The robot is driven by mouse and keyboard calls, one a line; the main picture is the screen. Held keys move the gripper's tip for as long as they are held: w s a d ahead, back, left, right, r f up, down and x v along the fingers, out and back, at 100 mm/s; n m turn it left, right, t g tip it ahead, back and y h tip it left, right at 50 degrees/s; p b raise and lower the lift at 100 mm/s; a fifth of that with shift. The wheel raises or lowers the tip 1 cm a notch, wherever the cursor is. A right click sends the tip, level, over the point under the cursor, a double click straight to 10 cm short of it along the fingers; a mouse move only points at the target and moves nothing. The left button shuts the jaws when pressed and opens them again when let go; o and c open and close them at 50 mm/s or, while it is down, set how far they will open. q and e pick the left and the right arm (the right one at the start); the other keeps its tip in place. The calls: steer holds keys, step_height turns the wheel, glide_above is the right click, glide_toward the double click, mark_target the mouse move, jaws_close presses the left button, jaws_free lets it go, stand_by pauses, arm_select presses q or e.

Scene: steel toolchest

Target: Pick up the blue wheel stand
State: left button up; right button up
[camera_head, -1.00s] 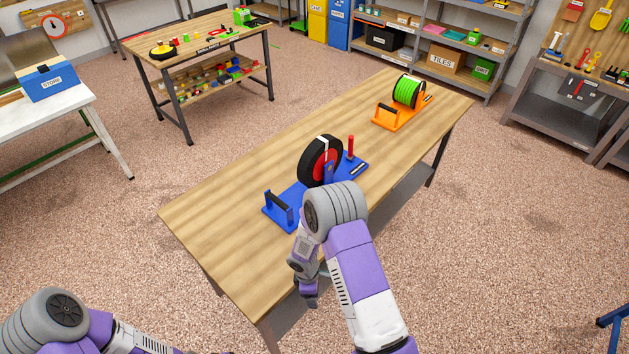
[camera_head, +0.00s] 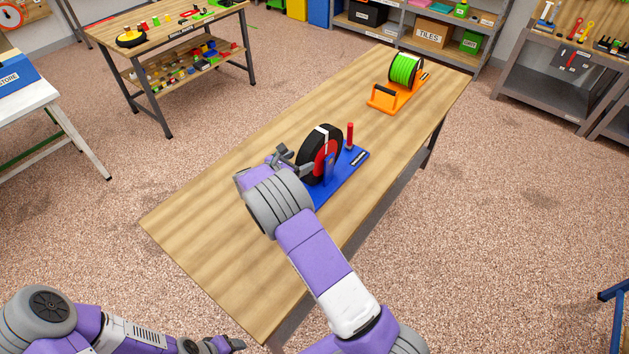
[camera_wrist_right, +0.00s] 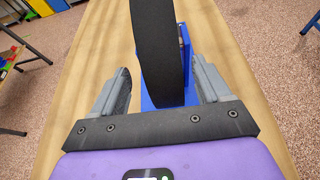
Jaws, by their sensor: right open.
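The blue wheel stand (camera_head: 346,170) is on the long wooden table. It carries a black wheel (camera_head: 309,160) with a red hub, and a red post rises at its far end. My right arm hides its near end and handle. My right gripper (camera_head: 287,158) is open above the table, just left of the wheel. In the right wrist view the black wheel (camera_wrist_right: 156,45) stands between the two spread fingers, with the blue stand (camera_wrist_right: 186,75) partly behind it. I cannot tell whether the fingers touch it. My left gripper (camera_head: 222,346) is low at the bottom edge, away from the table.
An orange stand (camera_head: 393,98) with a green reel (camera_head: 405,68) is on the table's far end. The wooden table (camera_head: 215,225) is bare on its near left part. A second table and shelves stand farther back.

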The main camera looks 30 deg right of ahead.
glide_above(318, 168)
steer(key=w+a, duration=0.2)
steer(key=shift+s+f, duration=0.25)
steer(key=shift+f, duration=0.8)
steer(key=shift+a, duration=0.1)
jaws_close()
steer(key=shift+w+r, duration=0.1)
steer(key=shift+r, duration=0.15)
